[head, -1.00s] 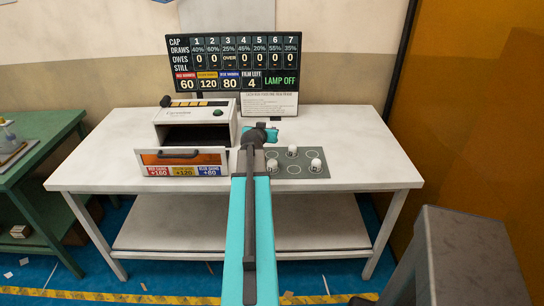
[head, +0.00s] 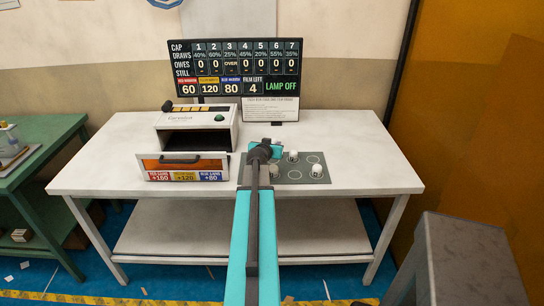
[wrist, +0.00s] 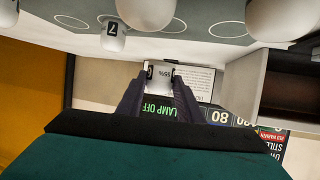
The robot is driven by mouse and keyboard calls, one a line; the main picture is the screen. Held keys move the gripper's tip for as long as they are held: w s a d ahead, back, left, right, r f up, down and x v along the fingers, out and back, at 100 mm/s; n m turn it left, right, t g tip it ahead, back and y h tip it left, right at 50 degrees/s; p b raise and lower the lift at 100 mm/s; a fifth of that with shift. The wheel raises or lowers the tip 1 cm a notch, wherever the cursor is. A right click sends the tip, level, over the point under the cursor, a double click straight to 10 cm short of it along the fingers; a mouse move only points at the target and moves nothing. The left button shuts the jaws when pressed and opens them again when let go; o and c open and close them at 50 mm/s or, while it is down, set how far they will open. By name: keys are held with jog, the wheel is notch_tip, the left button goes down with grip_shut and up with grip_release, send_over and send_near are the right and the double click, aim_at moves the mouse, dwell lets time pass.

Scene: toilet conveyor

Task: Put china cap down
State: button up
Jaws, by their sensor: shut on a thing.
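My gripper (wrist: 161,76) is shut on a small white china cap (wrist: 160,70) with a percent figure I cannot read for sure. In the head view my wrist (head: 262,150) is over the left part of the grey mat (head: 303,179) and hides the fingertips and held cap. Other white caps stand on the mat, one at the back (head: 293,157) and one at the right (head: 317,170). The wrist view, upside down, shows a cap marked 7 (wrist: 113,36) and a larger, nearer cap (wrist: 147,10).
The white oven-like box (head: 197,130) with its front flap down (head: 181,167) stands left of the mat. A dark display board (head: 237,70) and a notice (head: 270,109) stand behind. The white table (head: 365,155) is clear at the right. Empty ring marks show on the mat.

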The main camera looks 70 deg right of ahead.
aim_at(272, 162)
jog(key=shift+f, duration=0.95)
jog(key=shift+f, duration=1.9)
jog(key=shift+f, duration=0.15)
jog(key=o, duration=1.1)
jog(key=shift+r, duration=0.25)
